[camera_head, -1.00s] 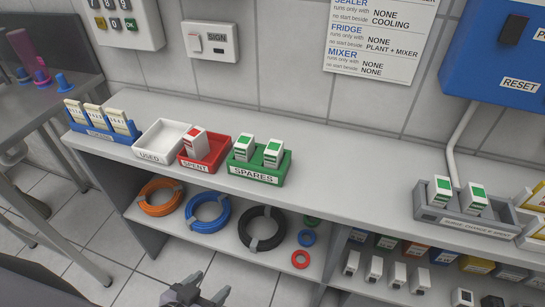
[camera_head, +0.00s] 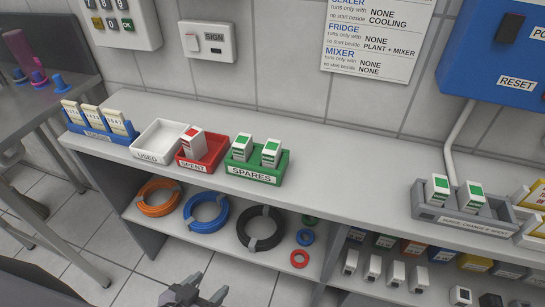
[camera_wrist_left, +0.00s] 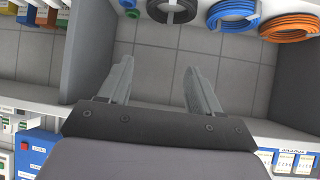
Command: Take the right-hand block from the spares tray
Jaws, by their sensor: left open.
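The green spares tray (camera_head: 256,171) stands on the counter in the head view. It holds two white blocks with green tops, a left one (camera_head: 241,147) and the right-hand block (camera_head: 271,152). Both stand upright, with their lower parts hidden by the tray's front wall. My left gripper (camera_head: 200,292) is at the bottom edge of the head view, in front of and below the counter, well away from the tray. In the left wrist view its two fingers (camera_wrist_left: 160,85) are apart with nothing between them. My right gripper is not in view.
Left of the spares tray are the red spent tray (camera_head: 190,165) with one block, the empty white used tray (camera_head: 148,152) and a blue rack (camera_head: 85,131). Coiled hoses, including a black one (camera_head: 259,230), lie on the lower shelf. The counter right of the spares tray is clear up to a grey tray (camera_head: 462,219).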

